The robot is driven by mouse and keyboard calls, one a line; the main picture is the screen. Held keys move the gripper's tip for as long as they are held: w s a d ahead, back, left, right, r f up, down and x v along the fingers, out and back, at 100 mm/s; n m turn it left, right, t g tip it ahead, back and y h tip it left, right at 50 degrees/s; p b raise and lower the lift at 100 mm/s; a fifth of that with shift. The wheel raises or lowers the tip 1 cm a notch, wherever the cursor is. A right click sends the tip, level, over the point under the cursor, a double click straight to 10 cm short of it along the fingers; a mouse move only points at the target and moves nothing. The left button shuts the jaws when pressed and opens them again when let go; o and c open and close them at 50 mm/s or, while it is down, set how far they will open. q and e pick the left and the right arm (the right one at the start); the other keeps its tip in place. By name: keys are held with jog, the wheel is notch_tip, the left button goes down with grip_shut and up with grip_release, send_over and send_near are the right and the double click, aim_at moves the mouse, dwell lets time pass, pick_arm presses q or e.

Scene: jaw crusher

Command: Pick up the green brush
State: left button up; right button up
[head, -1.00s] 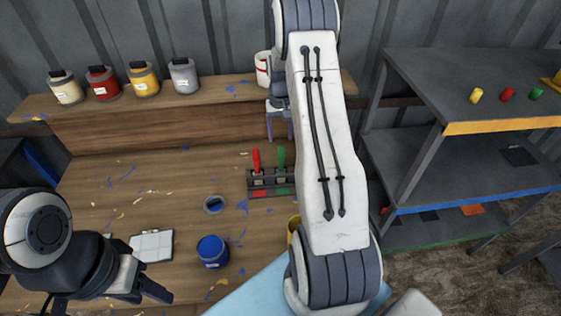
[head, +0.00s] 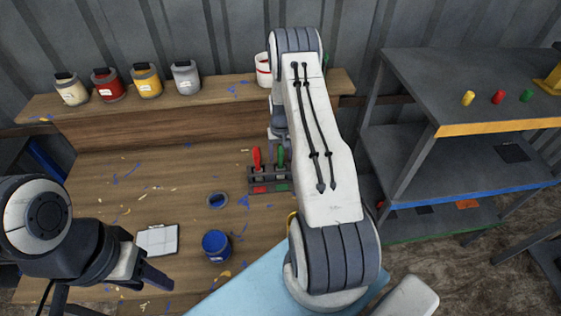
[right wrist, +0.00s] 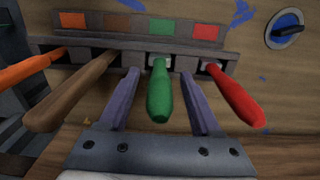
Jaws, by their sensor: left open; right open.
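The green brush (right wrist: 160,95) stands in a slot of a dark rack (right wrist: 235,52), its handle pointing toward the right wrist camera. It also shows in the head view (head: 281,155), close beside my right arm. My right gripper (right wrist: 161,76) is open, with one finger on each side of the green handle; I cannot tell whether either finger touches it. My left gripper (head: 152,278) is open and empty at the lower left, near a white clipboard (head: 158,240).
A red brush (right wrist: 235,95) stands next to the green one; a brown brush (right wrist: 85,90) and an orange brush (right wrist: 30,70) are on the other side. A blue paint can (head: 216,245) stands on the bench. Several paint cans line the back shelf (head: 225,88).

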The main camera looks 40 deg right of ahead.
grip_shut()
jog(key=shift+r, duration=0.1)
